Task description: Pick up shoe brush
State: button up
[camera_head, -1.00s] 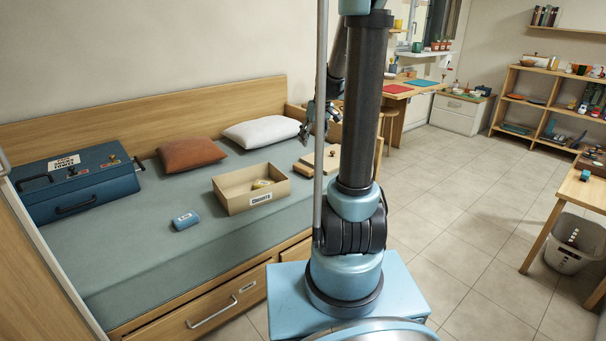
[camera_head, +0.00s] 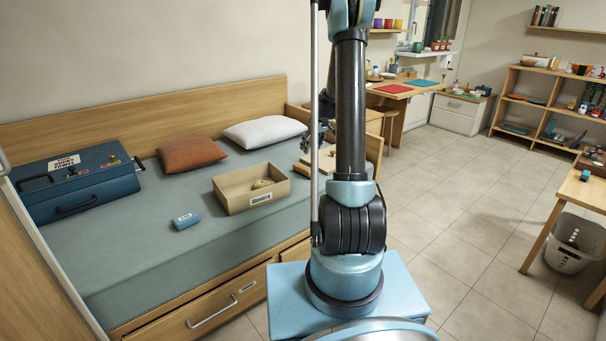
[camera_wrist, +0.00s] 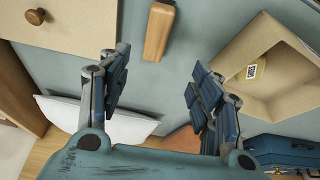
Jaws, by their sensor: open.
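The likely shoe brush (camera_wrist: 158,30), a narrow wooden block with a rounded end, lies on the grey-green bed cover at the top middle of the wrist view. In the head view it is a small brown shape (camera_head: 307,160) on the bed, partly hidden by my arm. My gripper (camera_wrist: 158,85) is open and empty. Its two dark blue fingers are spread wide, with the brush between their lines but beyond the tips. In the head view my gripper (camera_head: 318,138) is above the bed's right part, partly behind my arm column.
A cardboard box (camera_head: 230,200) with a yellow item stands left of the brush. A wooden lid with a knob (camera_wrist: 36,16) lies on its other side. A white pillow (camera_head: 262,132), a brown cushion (camera_head: 190,154), a blue toolbox (camera_head: 85,190) and a small blue block (camera_head: 186,221) are also on the bed.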

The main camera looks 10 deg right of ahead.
aim_at(303, 167)
jog(key=x, duration=1.5)
jog(key=shift+w+d, duration=0.2)
jog(key=shift+d, duration=0.1)
jog(key=shift+w+a+f, duration=0.15)
jog(key=shift+f, duration=0.4)
jog(key=shift+f, duration=0.15)
jog(key=shift+c, duration=0.5)
jog(key=c, duration=1.1)
